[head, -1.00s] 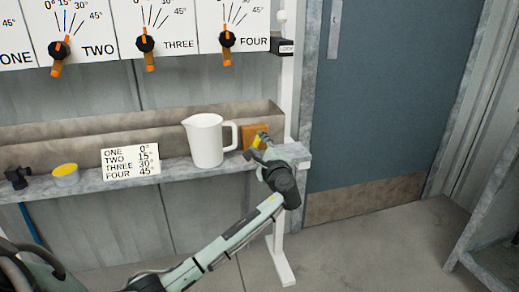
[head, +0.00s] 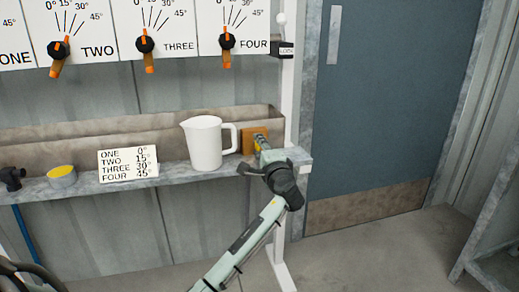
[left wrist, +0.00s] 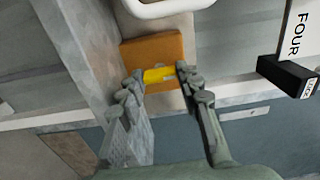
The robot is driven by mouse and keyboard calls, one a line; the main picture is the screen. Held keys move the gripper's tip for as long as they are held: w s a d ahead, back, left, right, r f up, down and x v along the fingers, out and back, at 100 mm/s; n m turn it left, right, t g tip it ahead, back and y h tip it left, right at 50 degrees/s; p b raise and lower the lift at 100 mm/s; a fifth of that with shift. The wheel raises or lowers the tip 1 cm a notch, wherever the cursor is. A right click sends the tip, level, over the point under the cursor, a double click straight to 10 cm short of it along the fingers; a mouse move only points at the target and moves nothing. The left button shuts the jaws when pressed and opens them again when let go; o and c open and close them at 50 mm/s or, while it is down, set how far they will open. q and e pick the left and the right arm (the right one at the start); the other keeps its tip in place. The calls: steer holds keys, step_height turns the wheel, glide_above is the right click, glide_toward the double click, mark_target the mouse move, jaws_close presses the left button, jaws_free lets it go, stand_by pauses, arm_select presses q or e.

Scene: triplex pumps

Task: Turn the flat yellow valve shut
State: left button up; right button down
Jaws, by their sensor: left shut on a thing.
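The flat yellow valve (left wrist: 159,75) is a small yellow bar on the face of an orange-brown block (left wrist: 150,48). In the left wrist view the bar lies nearly across the picture, between the two fingertips of my left gripper (left wrist: 160,73). The gripper is shut on it, one finger at each end. In the head view the block (head: 248,138) stands at the right end of the shelf, and my left gripper (head: 262,146) is in front of it, hiding most of the valve. My right gripper is in neither view.
A white jug (head: 205,145) stands close left of the block. A label card (head: 128,165), a yellow-topped cup (head: 62,177) and a black fitting (head: 12,178) are further left on the shelf (head: 190,172). Dial panels hang above. A blue door (head: 385,100) is at right.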

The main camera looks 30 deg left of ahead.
arm_select(q)
steer(key=o, duration=1.2)
steer(key=shift+c, duration=0.2)
steer(key=shift+d+f, duration=0.1)
steer(key=shift+s+d, duration=0.2)
steer(key=v, duration=0.7)
steer(key=shift+s+r, duration=0.2)
steer(key=shift+r, duration=0.05)
steer(key=shift+d, duration=0.1)
